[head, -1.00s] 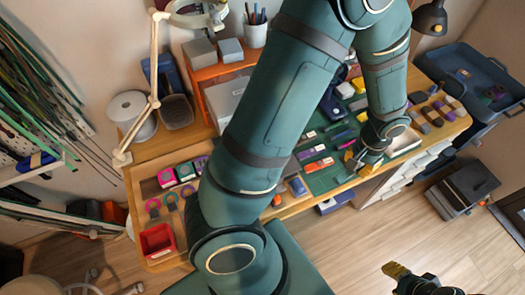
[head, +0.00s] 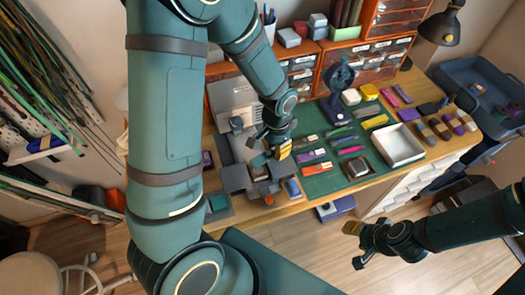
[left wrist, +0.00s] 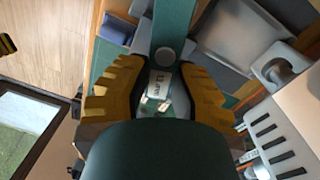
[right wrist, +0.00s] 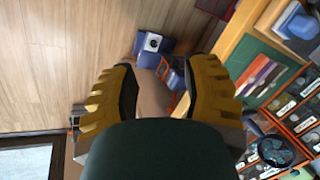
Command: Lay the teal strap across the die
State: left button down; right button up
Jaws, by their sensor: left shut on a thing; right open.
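My left gripper (head: 272,156) is shut over the grey press (head: 235,175) at the middle of the workbench. In the left wrist view, a teal strap (left wrist: 175,25) with a round hole near its end runs away from between the left fingertips (left wrist: 160,85), above grey parts of the press. A small pale labelled piece (left wrist: 157,84) also shows between those fingers. I cannot pick out the die clearly. My right gripper (head: 357,244) is open and empty, over the floor in front of the bench.
A green mat (head: 325,182) with several coloured pieces lies right of the press. A white tray (head: 398,146), a dark round-headed device (head: 339,85) and orange drawer units (head: 365,62) stand around it. A lamp (head: 440,25) hangs at upper right.

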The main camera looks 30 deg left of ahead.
aim_at(266, 168)
pick_arm(q)
jog(key=shift+s+a+f+m, duration=0.25)
jog(key=shift+s+a+m, duration=0.15)
jog(key=shift+a+m, duration=0.25)
jog(key=shift+s+a+f+m, duration=0.15)
jog(key=shift+s+a+m, duration=0.1)
jog(key=shift+m, duration=0.3)
jog(key=shift+s+a+f+m, duration=0.1)
jog(key=shift+s+f+m, duration=0.1)
jog(key=shift+m, duration=0.3)
jog(key=shift+f+b, duration=1.9)
jog(key=shift+f, duration=0.15)
jog(key=shift+f+b, duration=0.8)
jog(key=shift+f, duration=0.25)
jog(key=shift+f, duration=0.25)
jog(key=c, duration=0.8)
grip_release()
jog(key=r, duration=0.8)
jog(key=a+r, duration=0.1)
jog(key=r, duration=0.3)
jog(key=shift+w, duration=0.3)
